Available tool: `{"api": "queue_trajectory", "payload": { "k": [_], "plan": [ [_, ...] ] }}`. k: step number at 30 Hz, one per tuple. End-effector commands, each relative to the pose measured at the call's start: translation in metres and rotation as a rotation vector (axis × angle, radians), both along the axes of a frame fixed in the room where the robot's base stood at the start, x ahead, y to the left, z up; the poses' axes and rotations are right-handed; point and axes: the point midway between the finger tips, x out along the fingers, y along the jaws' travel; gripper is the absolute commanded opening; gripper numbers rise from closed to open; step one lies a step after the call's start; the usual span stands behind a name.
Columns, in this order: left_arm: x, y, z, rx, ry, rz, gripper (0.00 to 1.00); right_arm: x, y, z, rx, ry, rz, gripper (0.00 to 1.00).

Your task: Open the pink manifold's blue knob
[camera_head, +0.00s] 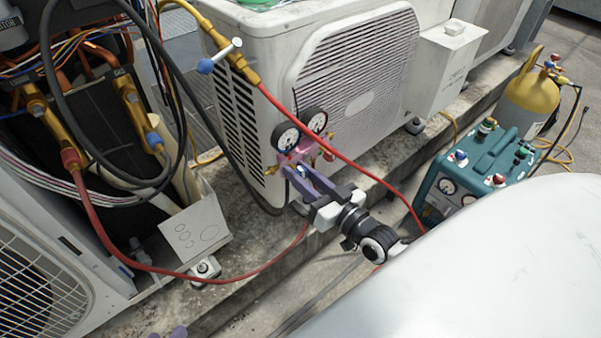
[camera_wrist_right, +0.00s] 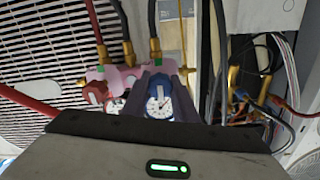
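The pink manifold (camera_head: 298,153) hangs in front of the white condenser, with two round gauges above it. It also shows in the right wrist view (camera_wrist_right: 124,73). My right gripper (camera_head: 306,177) reaches it from below right. In the right wrist view its two dark fingers (camera_wrist_right: 158,88) stand on either side of the blue knob (camera_wrist_right: 157,83). The knob about fills the gap between the fingers, but I cannot tell whether they press on it. The red knob (camera_wrist_right: 95,92) is outside the fingers, to the left. Only a purple tip of my left gripper (camera_head: 172,332) shows at the bottom edge.
A red hose (camera_head: 340,153) crosses the condenser (camera_head: 270,60) close to the manifold, and a black hose hangs on its left. A teal recovery machine (camera_head: 480,170) and a yellow-topped cylinder (camera_head: 530,95) stand to the right. An opened unit with pipes and wires is at left.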

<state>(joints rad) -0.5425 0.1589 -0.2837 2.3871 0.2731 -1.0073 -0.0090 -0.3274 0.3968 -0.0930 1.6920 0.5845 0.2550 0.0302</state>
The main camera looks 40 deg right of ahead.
Motion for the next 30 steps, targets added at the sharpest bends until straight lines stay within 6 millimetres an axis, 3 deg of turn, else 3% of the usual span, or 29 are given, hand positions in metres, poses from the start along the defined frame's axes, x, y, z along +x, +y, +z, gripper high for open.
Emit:
{"api": "queue_trajectory", "payload": {
  "k": [14,24,30],
  "plan": [
    [-0.001,0.005,0.001,0.031,0.015,0.000,0.31,0.000,0.000,0.003,-0.089,-0.006,0.000,0.03],
    [-0.009,0.021,-0.018,0.133,0.092,0.000,0.31,0.000,0.000,0.004,-0.364,-0.026,0.000,0.03],
    [-0.010,0.030,-0.011,0.114,0.053,0.062,0.31,0.000,0.001,0.003,-0.553,-0.042,0.000,0.03]
  ]
}}
